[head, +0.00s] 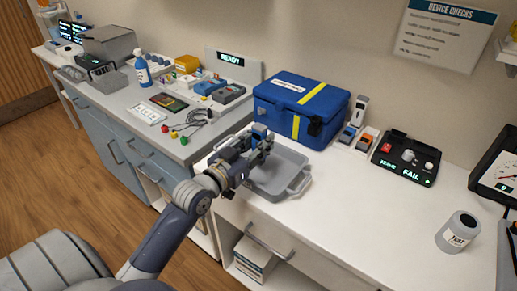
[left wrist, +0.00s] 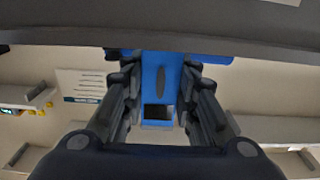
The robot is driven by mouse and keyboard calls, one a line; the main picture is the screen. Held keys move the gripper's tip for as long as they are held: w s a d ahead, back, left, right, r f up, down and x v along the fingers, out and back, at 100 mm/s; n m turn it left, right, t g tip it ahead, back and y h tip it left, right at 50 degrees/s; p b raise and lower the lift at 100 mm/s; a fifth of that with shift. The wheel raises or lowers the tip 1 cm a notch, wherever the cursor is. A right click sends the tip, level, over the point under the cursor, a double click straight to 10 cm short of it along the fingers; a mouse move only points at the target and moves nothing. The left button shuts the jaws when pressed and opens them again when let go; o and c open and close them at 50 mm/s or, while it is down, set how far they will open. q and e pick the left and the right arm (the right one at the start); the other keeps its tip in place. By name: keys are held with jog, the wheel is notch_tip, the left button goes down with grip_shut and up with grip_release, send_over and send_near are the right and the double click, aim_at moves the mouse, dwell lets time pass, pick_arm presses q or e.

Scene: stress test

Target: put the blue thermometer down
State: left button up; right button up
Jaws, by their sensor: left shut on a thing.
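The blue thermometer (head: 260,130) is between the fingers of my left gripper (head: 256,149) in the head view. In the left wrist view the thermometer (left wrist: 158,80) shows as a blue body with a dark display, with the gripper's dark fingers (left wrist: 158,100) shut on both its sides. The gripper holds it over the left part of a grey tray (head: 291,187) on the white counter. The gripper and arm hide part of the tray, and the gap between thermometer and tray cannot be judged. My right gripper is not in view.
A blue box (head: 282,90) with a yellow stripe stands behind the tray. A pale stand (head: 344,142) with blue and orange devices and a dark tester (head: 404,160) reading FAIL are to the right. A grey jar (head: 458,232) stands farther right. The counter between tray and jar is clear.

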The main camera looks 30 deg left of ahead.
pick_arm(q)
notch_tip(320, 180, down, 2)
jog(key=shift+f, duration=0.15)
jog(key=o, duration=1)
jog(key=shift+o, duration=0.2)
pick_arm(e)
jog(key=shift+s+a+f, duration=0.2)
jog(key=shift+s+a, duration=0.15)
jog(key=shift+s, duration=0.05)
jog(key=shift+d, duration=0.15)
